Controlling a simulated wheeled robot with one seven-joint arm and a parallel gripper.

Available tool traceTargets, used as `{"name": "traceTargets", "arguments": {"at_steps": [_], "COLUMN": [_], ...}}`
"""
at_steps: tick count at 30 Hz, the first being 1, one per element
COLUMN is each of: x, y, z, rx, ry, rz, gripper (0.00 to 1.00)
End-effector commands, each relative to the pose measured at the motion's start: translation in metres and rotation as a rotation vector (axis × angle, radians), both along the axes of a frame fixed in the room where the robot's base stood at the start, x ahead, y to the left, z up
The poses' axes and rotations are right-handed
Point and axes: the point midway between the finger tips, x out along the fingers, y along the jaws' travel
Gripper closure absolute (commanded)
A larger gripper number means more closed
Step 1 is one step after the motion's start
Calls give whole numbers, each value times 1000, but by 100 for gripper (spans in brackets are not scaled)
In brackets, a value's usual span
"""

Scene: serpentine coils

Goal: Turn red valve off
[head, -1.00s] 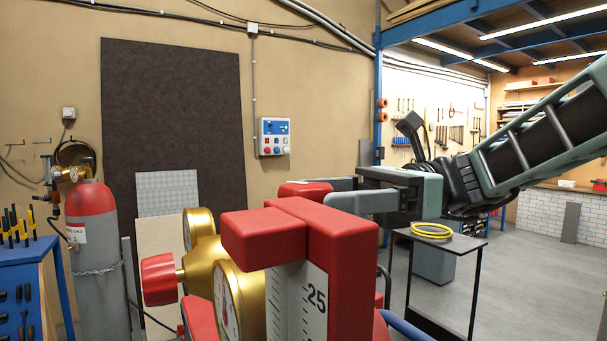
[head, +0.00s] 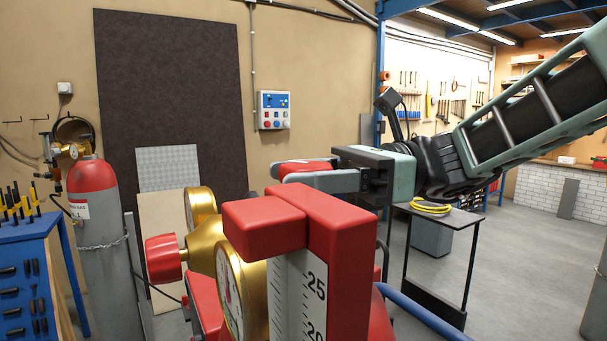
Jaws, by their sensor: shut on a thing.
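A red block-like piece (head: 303,168), likely the red valve's handle, shows behind and above the red gauge frame in the foreground. My gripper (head: 318,174) reaches in from the right and is shut on this red piece, with a grey finger along its near side. The far finger is mostly hidden by the red piece. What the red piece is mounted on is hidden behind the red frame (head: 342,255). A separate red round knob (head: 163,258) sits on the brass regulator at the left, apart from my gripper.
The red frame with a numbered scale (head: 300,290) and brass gauges (head: 230,290) stand close in front. A gas cylinder (head: 100,240) and blue tool rack (head: 25,275) are at left. A small black table (head: 455,217) holds a yellow coil (head: 430,207). Floor at right is open.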

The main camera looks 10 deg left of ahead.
Motion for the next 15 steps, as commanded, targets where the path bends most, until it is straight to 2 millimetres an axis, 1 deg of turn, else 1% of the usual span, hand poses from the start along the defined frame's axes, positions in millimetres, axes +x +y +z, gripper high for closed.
{"name": "traceTargets", "arguments": {"at_steps": [8, 15], "x": [0, 0], "y": [-1, -1], "z": [-2, -5], "rx": [0, 2], "ry": [-1, -2], "rz": [-86, -269], "gripper": [71, 71]}}
